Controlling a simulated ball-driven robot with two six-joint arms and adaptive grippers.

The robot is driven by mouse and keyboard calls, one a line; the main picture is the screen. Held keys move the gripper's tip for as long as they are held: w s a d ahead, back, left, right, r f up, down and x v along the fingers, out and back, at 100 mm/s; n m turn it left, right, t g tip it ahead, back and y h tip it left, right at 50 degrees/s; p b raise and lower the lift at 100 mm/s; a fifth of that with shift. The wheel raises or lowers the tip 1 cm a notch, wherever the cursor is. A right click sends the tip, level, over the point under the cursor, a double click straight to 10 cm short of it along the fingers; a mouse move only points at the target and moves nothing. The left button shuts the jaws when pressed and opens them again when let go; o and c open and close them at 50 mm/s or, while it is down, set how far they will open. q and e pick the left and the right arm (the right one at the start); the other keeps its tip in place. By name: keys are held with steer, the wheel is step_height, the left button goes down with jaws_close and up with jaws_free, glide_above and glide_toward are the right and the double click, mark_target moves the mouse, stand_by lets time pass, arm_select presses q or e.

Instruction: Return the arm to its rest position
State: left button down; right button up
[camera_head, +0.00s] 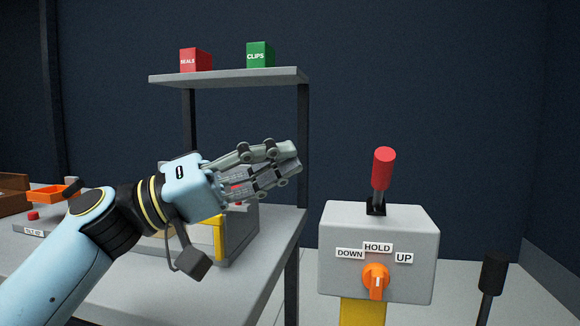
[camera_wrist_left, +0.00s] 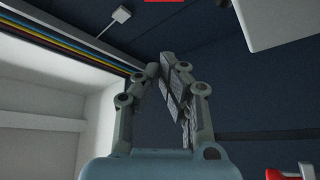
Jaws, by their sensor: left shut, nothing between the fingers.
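My left arm (camera_head: 88,222) comes in from the lower left in the head view, light blue with black and yellow rings. My left gripper (camera_head: 292,158) is at its end, shut and empty, in the air above the grey table and left of the control box. The left wrist view also shows the gripper (camera_wrist_left: 173,68) with its fingers together against the dark wall. My right gripper is not in view.
A grey control box (camera_head: 336,222) with a red-topped lever (camera_head: 383,160) and orange knob (camera_head: 376,281) stands at right. Behind, a grey shelf (camera_head: 228,76) holds a red box (camera_head: 195,60) and a green box (camera_head: 260,55). The table (camera_head: 150,290) carries an orange tray (camera_head: 52,195).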

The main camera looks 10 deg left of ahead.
arm_select(q)
steer(key=s+f+g+y, duration=0.1)
steer(key=s+f+y, duration=0.4)
steer(key=f, duration=0.7)
steer(key=s+f+g+y, duration=0.1)
steer(key=s+f+y, duration=0.4)
steer(key=f, duration=0.7)
steer(key=s+a+f+n+g+y, duration=0.1)
steer(key=s+a+f+g+y, duration=0.1)
steer(key=s+a+f+y, duration=0.5)
steer(key=s+a+f+n+g+y, duration=0.1)
steer(key=s+a+f+g+y, duration=0.2)
steer(key=s+a, duration=0.65)
step_height(320, 180, down, 22)
steer(key=s+a+r+y+p, duration=0.1)
steer(key=s+p, duration=0.1)
steer(key=s+a+f+g+p, duration=0.1)
steer(key=s+f, duration=1.4)
steer(key=s, duration=0.4)
steer(key=shift+s+a+f, duration=0.2)
steer(key=shift+a+f, duration=0.1)
